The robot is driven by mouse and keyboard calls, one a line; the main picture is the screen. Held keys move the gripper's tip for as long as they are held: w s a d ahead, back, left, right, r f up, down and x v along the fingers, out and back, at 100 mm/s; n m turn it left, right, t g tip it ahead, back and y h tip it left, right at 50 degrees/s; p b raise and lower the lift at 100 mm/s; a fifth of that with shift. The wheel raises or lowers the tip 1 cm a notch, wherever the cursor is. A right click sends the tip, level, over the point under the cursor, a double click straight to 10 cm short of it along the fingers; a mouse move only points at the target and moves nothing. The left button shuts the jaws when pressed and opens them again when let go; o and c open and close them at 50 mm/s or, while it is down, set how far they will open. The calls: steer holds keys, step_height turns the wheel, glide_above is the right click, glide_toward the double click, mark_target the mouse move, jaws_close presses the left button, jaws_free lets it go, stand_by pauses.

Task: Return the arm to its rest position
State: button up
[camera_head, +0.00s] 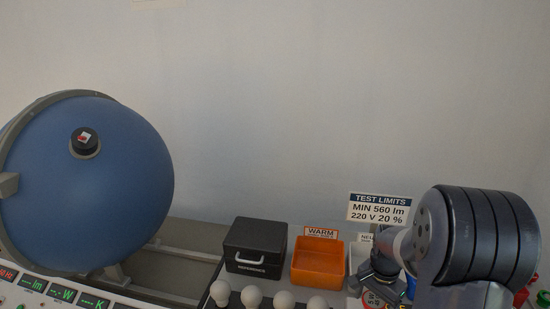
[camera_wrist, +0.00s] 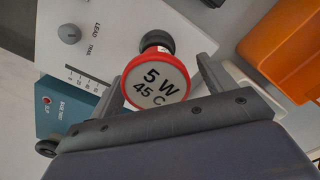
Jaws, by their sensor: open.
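My arm fills the lower right of the head view, and my gripper (camera_head: 376,274) points down over the right end of the bench there. In the wrist view my gripper (camera_wrist: 155,76) is open, with one finger on each side of a red-rimmed round disc (camera_wrist: 157,88) marked 5 W 45 C. A black round part shows behind the disc. I cannot tell how far the disc is from the fingers. Nothing is seen gripped.
A blue sphere (camera_head: 90,190) stands at left. A black REFERENCE box (camera_head: 254,248), an orange WARM bin (camera_head: 318,262) and white bulbs (camera_head: 284,299) sit beside my arm. A TEST LIMITS sign (camera_head: 379,208) stands behind. A white LEAD/TRAIL panel (camera_wrist: 100,32) is near my gripper.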

steer(key=m, duration=0.7)
steer(key=shift+s+d, duration=0.1)
steer(key=shift+s, duration=0.25)
steer(key=m, duration=0.7)
steer(key=shift+s+d, duration=0.1)
steer(key=shift+s, duration=0.2)
